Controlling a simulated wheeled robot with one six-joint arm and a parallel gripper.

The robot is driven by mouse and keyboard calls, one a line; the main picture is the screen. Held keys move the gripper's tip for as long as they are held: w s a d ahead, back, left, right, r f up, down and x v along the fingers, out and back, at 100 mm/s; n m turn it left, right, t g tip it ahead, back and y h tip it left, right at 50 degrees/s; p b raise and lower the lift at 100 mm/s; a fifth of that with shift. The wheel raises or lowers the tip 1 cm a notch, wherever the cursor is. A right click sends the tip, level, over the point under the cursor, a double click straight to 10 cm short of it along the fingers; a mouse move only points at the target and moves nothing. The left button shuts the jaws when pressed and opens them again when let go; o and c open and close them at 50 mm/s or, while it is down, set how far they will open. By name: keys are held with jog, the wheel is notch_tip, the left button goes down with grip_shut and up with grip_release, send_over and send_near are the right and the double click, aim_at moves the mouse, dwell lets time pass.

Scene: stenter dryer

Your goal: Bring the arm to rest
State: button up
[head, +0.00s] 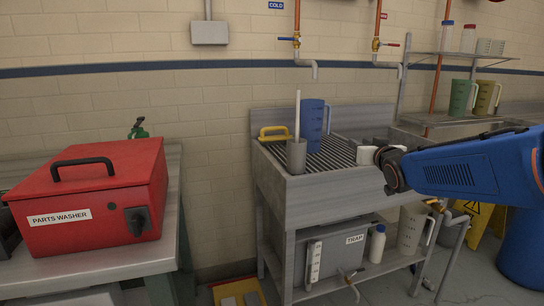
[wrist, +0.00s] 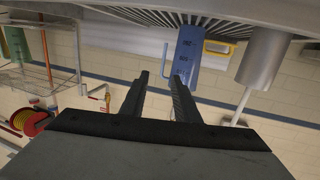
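My gripper (wrist: 160,78) is in the wrist view, its two dark fingers apart with nothing between them. In the head view my blue arm (head: 465,170) reaches in from the right, its end by the front right of the steel sink unit (head: 330,200). The fingers are hard to make out there. The wrist picture is upside down. In it a blue measuring jug (wrist: 187,50) shows beyond the fingertips, apart from them. In the head view the blue jug (head: 312,120) stands upright on the ribbed drainboard.
A grey cup (head: 297,155) with a stick and a yellow-handled item (head: 273,133) are beside the jug. A red parts washer (head: 95,195) stands on the left bench. Taps (head: 297,40) hang above the sink. A shelf (head: 455,118) with jugs is at right, a blue barrel (head: 522,250) below.

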jog(key=s+f+g, duration=0.4)
jog(key=s+f, duration=0.3)
jog(key=s, duration=0.7)
jog(key=s+f+g+h, duration=0.1)
jog(key=s+f+g, duration=0.3)
jog(key=s+f, duration=0.4)
jog(key=s+d+f+m+g, duration=0.1)
jog(key=s+f+g, duration=0.3)
jog(key=s, duration=1.6)
notch_tip(320, 180, down, 3)
jog(key=shift+f, duration=0.15)
